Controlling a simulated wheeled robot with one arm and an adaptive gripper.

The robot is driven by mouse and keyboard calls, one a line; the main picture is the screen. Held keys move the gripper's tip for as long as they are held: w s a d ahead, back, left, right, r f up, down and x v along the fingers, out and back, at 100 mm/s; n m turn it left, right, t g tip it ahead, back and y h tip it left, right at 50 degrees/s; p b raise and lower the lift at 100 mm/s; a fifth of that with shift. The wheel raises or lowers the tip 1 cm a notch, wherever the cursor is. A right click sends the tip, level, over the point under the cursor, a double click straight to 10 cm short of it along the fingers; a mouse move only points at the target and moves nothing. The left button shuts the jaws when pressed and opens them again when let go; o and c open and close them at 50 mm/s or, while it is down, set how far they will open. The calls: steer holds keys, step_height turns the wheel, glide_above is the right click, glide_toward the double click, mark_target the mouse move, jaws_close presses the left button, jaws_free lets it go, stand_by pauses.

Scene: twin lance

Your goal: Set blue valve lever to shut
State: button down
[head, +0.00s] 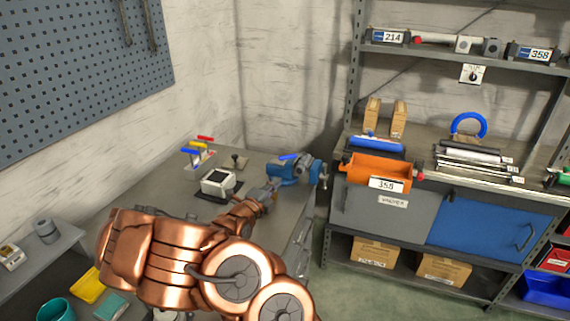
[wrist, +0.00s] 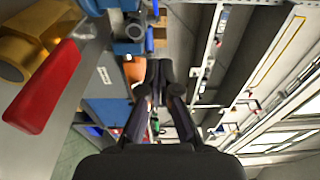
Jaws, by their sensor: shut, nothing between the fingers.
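In the head view a small rack of valves stands on the bench by the left wall, with a red lever (head: 205,138), a yellow lever (head: 197,144) and a blue lever (head: 190,151). The blue lever is small here and its exact setting is hard to read. My gripper (head: 274,184) is at the end of my copper arm, in front of the blue vise (head: 290,172) and to the right of the valves. In the wrist view my gripper (wrist: 157,88) is shut and empty. A red lever on a brass valve (wrist: 45,88) shows large at left; I cannot pick out the blue lever there.
A white boxy device (head: 218,183) sits on the bench between the valves and the vise. An orange bin (head: 375,172) stands on the cabinet at right. A pegboard (head: 80,70) hangs on the left wall. Floor shows between bench and shelving.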

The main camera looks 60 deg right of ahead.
steer(key=p, duration=0.5)
glide_toward(293, 156)
steer(key=shift+d, duration=1.9)
steer(key=shift+w+d+f+p, duration=0.15)
steer(key=shift+w+d+p, duration=0.15)
steer(key=shift+w+d, duration=0.35)
